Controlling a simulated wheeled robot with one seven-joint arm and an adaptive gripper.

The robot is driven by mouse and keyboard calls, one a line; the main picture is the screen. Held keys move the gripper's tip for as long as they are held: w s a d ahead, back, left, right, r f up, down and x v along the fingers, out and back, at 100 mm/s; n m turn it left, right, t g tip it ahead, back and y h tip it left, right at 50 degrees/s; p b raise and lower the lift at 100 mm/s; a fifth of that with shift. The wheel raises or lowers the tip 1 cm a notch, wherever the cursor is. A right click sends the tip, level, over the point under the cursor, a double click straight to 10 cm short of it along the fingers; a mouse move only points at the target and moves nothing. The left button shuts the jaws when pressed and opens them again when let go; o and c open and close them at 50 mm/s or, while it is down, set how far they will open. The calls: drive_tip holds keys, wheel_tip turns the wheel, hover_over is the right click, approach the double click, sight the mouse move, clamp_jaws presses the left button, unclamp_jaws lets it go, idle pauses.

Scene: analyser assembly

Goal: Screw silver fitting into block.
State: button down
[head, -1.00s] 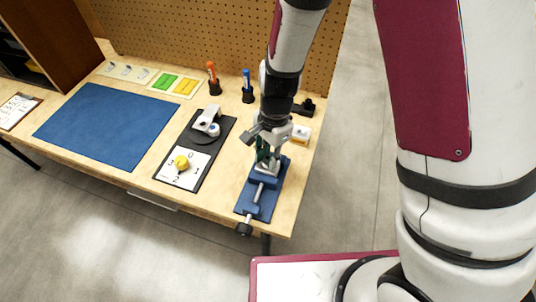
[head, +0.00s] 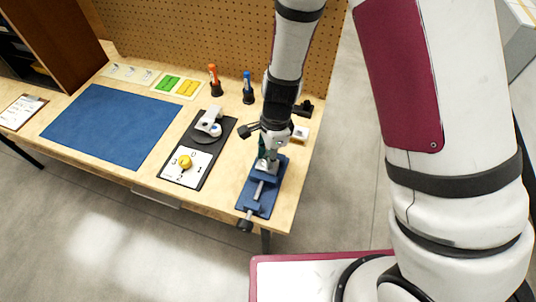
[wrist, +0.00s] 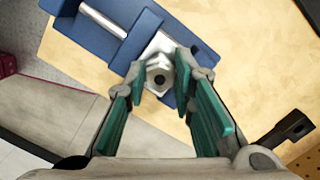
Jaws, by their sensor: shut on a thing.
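The silver fitting (wrist: 160,79) has a hex head with a dark hole in its middle. It sits between the fingertips of my gripper (wrist: 160,76) in the wrist view, and the green-padded fingers are shut on it. The silver block (wrist: 158,48) shows just beyond the fitting, in the blue vise (wrist: 104,38). The fitting appears over the block; how deep it sits in the block is hidden. In the head view my gripper (head: 268,152) points down at the vise (head: 252,203), and the fitting is too small to make out.
A black part (wrist: 288,130) lies to the right in the wrist view. The blue mat (head: 105,125) is bare.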

sight(266, 157)
drive_tip(key=shift+s+r+m+p, duration=0.15)
drive_tip(key=shift+m+p, duration=0.45)
drive_tip(key=shift+m, duration=1.1)
drive_tip(key=c, duration=1.3)
unclamp_jaws()
drive_tip(key=o, duration=0.6)
drive_tip(key=shift+r+p, duration=2.05)
drive_tip(key=shift+r, duration=0.35)
